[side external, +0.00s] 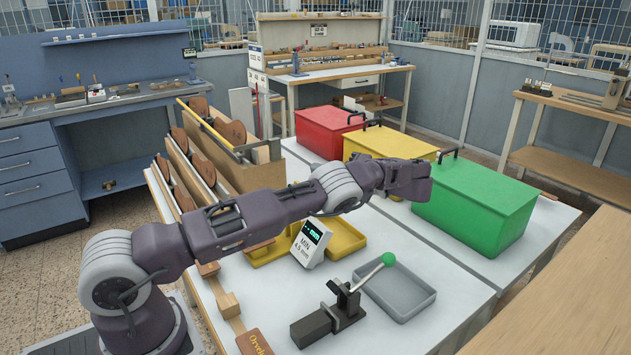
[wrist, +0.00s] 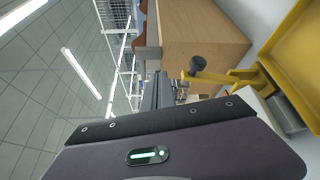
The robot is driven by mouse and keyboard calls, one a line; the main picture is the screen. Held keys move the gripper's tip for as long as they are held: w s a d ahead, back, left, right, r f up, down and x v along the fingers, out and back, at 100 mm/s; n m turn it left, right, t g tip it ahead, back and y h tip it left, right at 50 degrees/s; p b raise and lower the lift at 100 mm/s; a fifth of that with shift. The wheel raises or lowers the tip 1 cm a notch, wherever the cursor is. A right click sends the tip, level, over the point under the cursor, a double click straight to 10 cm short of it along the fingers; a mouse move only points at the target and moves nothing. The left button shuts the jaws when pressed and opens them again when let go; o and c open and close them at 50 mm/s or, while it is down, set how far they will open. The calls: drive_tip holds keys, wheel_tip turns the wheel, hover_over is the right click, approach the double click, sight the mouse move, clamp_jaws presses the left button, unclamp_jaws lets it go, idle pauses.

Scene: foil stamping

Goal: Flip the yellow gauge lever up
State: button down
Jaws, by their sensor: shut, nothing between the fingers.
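A yellow lever (wrist: 212,78) with a dark round knob (wrist: 198,64) shows in the wrist view, right of my fingers. Its knob end points left in that picture, towards the side where the ceiling is. My gripper (wrist: 160,78) is shut and empty, with its fingertips beside the knob and a gap in the picture between them. In the side view the yellow lever cannot be made out and my arm covers that area; my fingertips are hidden there. A white gauge box (side external: 310,243) with a green display stands on the table.
Yellow trays (side external: 346,240) lie near the gauge box. A dark clamp (side external: 347,303) with a green-knobbed lever (side external: 388,259) and a grey tray (side external: 398,293) stand in front. Red (side external: 327,130), yellow (side external: 385,146) and green (side external: 475,203) boxes line the back right.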

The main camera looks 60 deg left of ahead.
wheel_tip(320, 180, up, 4)
drive_tip(key=shift+f, duration=0.1)
idle(0.4)
drive_tip(key=s+d+r+n+t+h, duration=0.55)
drive_tip(key=s+r+n+h, duration=0.35)
drive_tip(key=s+n, duration=0.3)
drive_tip(key=s+d+f+n+t+h, duration=0.2)
drive_tip(key=s+d+n+t+h, duration=0.4)
drive_tip(key=s+d+n, duration=1)
drive_tip(key=s+d+t, duration=0.1)
drive_tip(key=s+d, duration=0.1)
drive_tip(key=s, duration=0.1)
drive_tip(key=shift+s+d+t+h, duration=0.15)
drive_tip(key=shift+s+t+h, duration=0.15)
drive_tip(key=shift+s+t, duration=0.1)
